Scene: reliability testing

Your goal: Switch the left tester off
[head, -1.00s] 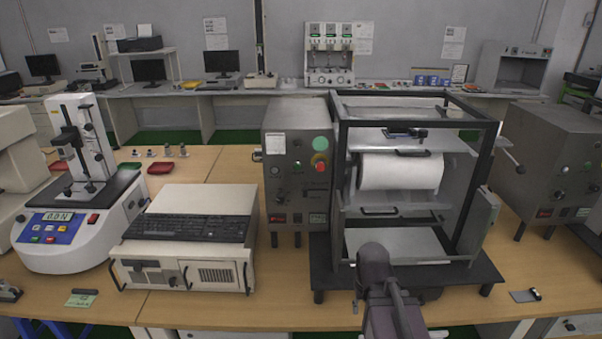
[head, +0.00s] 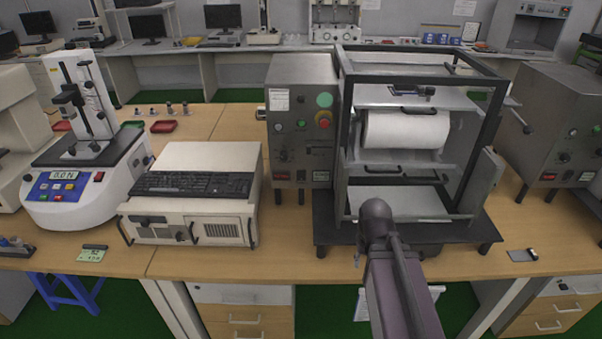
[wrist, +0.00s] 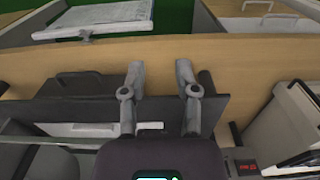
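A grey steel tester (head: 296,120) stands in the middle, its control box left of an open frame with a white roll. Its lower front has a red rocker switch (head: 318,176); a lit red switch also shows at the wrist view's lower right (wrist: 245,167). A white and blue force tester (head: 75,190) stands at the far left, its display lit and a red switch (head: 99,176) on its front. My gripper (wrist: 160,80) is open and empty in the wrist view, above the table's front edge. My arm hides it in the head view.
A beige computer case (head: 190,228) with a black keyboard (head: 193,184) stands between these testers. A similar grey steel machine (head: 552,135) stands at the right. The middle tester's black base plate (head: 335,225) reaches near the table's front edge. A clipboard (wrist: 100,18) shows below the edge.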

